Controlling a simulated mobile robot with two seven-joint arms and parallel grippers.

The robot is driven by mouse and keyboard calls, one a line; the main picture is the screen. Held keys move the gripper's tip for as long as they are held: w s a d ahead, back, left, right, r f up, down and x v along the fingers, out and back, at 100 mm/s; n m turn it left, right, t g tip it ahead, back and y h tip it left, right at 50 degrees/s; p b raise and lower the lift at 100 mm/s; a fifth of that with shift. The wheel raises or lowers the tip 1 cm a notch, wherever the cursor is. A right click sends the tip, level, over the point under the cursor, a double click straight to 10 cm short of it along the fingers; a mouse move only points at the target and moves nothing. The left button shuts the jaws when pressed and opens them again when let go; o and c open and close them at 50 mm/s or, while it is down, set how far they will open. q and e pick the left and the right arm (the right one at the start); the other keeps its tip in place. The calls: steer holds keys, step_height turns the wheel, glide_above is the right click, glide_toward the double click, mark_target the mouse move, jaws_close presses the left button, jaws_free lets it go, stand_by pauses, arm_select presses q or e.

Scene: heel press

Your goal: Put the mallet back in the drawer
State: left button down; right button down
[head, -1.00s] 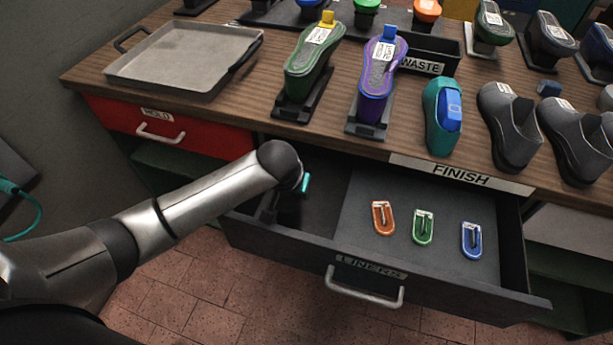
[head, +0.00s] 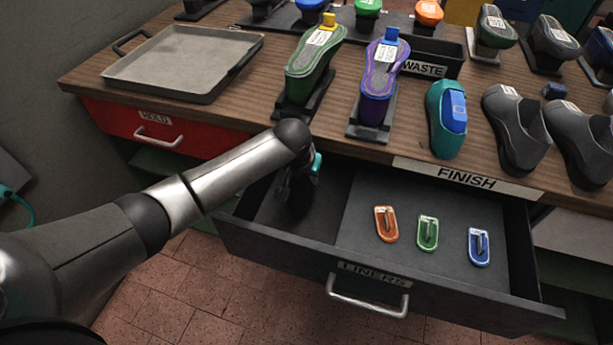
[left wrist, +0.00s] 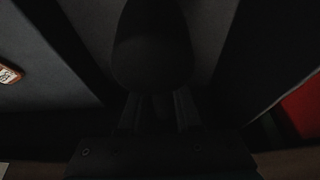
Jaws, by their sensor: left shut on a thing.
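The drawer labelled LINERS (head: 265,240) is pulled open below the bench top. It has a narrow left compartment and a wider right one. My left gripper (head: 297,192) is over the left compartment, mostly hidden by its own arm and shadow. In the left wrist view the gripper (left wrist: 158,112) is shut on a dark, rounded thing, which I take to be the mallet (left wrist: 152,45). In the head view I cannot make the mallet out clearly, nor whether it touches the drawer floor. My right gripper is not in view.
Orange (head: 386,224), green (head: 428,232) and blue (head: 479,246) liners lie in the right compartment. Shoes on stands, a grey tray (head: 180,62) and a WASTE bin (head: 430,58) stand on the bench above. The bench edge overhangs the drawer's back.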

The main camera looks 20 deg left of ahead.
arm_select(q)
steer(key=shift+f, duration=0.5)
steer(key=c, duration=1.1)
jaws_free()
steer(key=shift+f, duration=0.1)
steer(key=o, duration=0.5)
steer(key=p+v, duration=0.2)
steer(key=v, duration=0.4)
steer(key=p+v, duration=0.2)
steer(key=v, duration=0.5)
steer(key=shift+w, duration=0.2)
